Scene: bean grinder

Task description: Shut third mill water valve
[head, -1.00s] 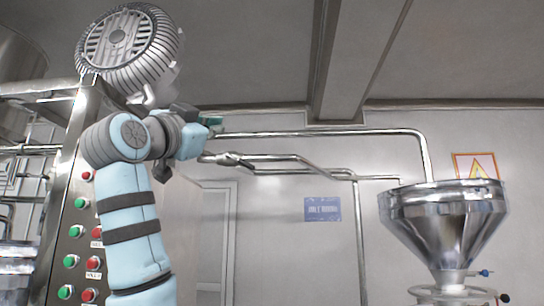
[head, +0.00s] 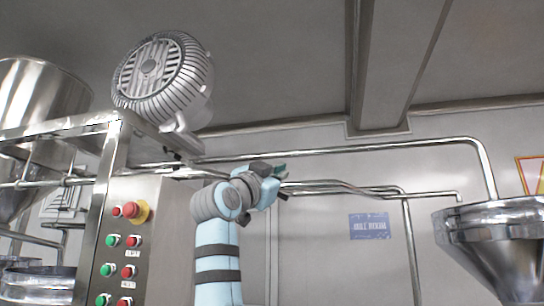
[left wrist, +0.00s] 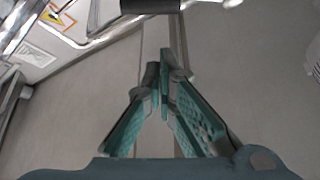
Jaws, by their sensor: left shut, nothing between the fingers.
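No water valve can be made out in the head view or the left wrist view. My left gripper (head: 282,172) is raised in the middle of the head view, in front of the wall pipes; I cannot tell how far it is from them. In the left wrist view its teal fingers (left wrist: 159,75) meet at the tips with nothing between them. The steel hopper (head: 500,240) of a mill stands at the right edge, its lower part cut off. My right gripper is not in view.
A control panel (head: 150,235) with red and green buttons and a ribbed motor (head: 165,80) stand left of my arm. Steel pipes (head: 370,148) run along the back wall. A blue sign (head: 369,226) hangs there. Another steel vessel (head: 42,100) is at the far left.

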